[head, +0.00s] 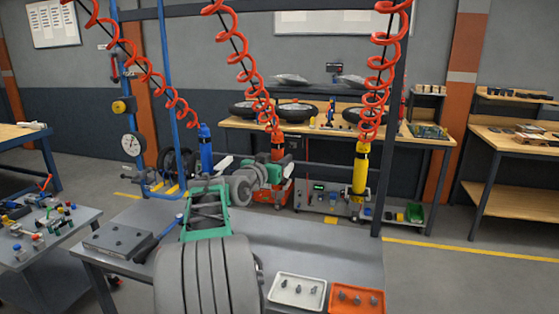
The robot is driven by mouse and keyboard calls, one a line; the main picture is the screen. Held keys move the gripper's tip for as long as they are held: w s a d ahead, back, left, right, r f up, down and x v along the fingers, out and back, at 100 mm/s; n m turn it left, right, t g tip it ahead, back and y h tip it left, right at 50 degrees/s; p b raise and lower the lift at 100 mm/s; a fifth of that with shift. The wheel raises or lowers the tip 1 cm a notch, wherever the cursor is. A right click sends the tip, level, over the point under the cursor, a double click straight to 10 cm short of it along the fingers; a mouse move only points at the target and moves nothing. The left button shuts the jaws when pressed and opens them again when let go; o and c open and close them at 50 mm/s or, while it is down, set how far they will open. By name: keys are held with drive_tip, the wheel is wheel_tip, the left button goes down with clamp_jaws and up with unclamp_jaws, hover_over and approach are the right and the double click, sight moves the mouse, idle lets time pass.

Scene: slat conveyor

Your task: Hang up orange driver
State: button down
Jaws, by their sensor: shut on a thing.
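The orange driver (278,147) is upright below the middle red coiled hose (245,70), with its dark top at the hose's lower end. My gripper (279,171) is at the driver's lower body and is shut on it; the fingers are small and partly hidden by my wrist. The driver's lower tip is hidden too. I cannot tell how the top and the hose are joined. A blue driver (205,148) is upright to the left, and a yellow driver (361,169) hangs upright from the right hose (376,75).
A dark overhead frame with a post (394,130) stands right of the drivers. The grey bench (330,258) holds a white tray (298,290), an orange tray (357,301) and a grey plate (117,240). A wooden workbench (420,141) with wheels stands behind.

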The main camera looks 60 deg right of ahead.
idle(0.3)
drive_tip(key=c, duration=0.9)
unclamp_jaws()
drive_tip(key=shift+f, duration=0.1)
drive_tip(key=shift+a+f, duration=0.1)
drive_tip(key=shift+f, duration=0.05)
drive_tip(key=a+b, duration=0.1)
drive_tip(key=a, duration=0.4)
drive_tip(key=a+b, duration=0.1)
drive_tip(key=a, duration=0.1)
drive_tip(key=shift+w+a+r+b, duration=0.15)
drive_tip(key=shift+a+r+b, duration=0.15)
drive_tip(key=shift+a+b, duration=0.05)
